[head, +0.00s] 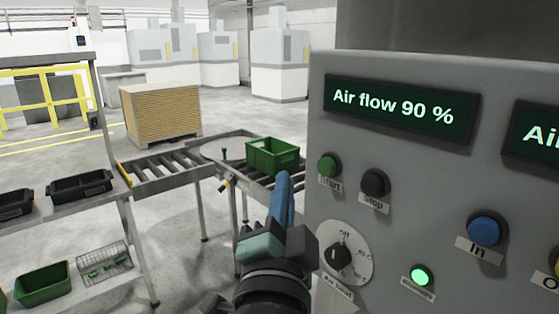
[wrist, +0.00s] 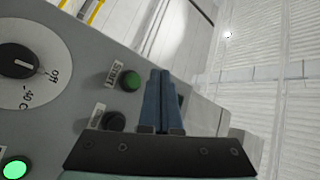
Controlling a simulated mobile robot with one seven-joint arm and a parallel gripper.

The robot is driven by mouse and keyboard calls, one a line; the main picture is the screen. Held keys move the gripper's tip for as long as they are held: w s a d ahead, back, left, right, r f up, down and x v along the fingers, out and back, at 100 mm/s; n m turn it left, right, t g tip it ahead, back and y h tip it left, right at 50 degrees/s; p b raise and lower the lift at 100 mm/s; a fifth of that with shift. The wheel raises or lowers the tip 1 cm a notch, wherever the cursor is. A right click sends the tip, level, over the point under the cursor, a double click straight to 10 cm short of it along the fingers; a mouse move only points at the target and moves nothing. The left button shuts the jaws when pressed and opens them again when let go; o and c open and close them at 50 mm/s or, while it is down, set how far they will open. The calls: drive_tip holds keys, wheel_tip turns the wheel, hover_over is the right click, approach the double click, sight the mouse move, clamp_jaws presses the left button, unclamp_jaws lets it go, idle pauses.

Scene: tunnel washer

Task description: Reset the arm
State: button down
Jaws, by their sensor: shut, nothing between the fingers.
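My gripper (head: 285,178) is in front of the left edge of the grey control panel (head: 400,180), with its blue fingers pointing up. In the wrist view my gripper (wrist: 161,72) shows its two fingers together, with nothing between them. The fingers are close to the green Start button (wrist: 130,80) and the black Stop button (wrist: 113,121). The head view also shows the Start button (head: 328,165) and the Stop button (head: 375,183), to the right of the fingers. I cannot tell whether the gripper touches the panel.
The panel bears a display reading "Air flow 90 %" (head: 400,112), an air heat dial (head: 338,258), a blue In button (head: 486,230) and a lit green lamp (head: 420,276). A roller conveyor (head: 165,170) with a green crate (head: 272,157) stands behind. A shelf rack (head: 50,215) is at left.

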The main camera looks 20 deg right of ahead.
drive_tip(key=s+a+r+n+t+y+b, duration=0.2)
drive_tip(key=s+a+r+n+t+y, duration=0.2)
drive_tip(key=a+r+n, duration=0.3)
drive_tip(key=s+a+r+n+t+y+b, duration=0.2)
drive_tip(key=s+a+r+n+t+y, duration=0.2)
drive_tip(key=r+n, duration=0.5)
drive_tip(key=s+a+y, duration=0.1)
drive_tip(key=s+a, duration=0.1)
drive_tip(key=a, duration=0.1)
drive_tip(key=shift+s+a+n+t+b, duration=0.3)
drive_tip(key=shift+a+n+t+b, duration=0.05)
drive_tip(key=shift+a+n+t, duration=0.05)
idle(0.9)
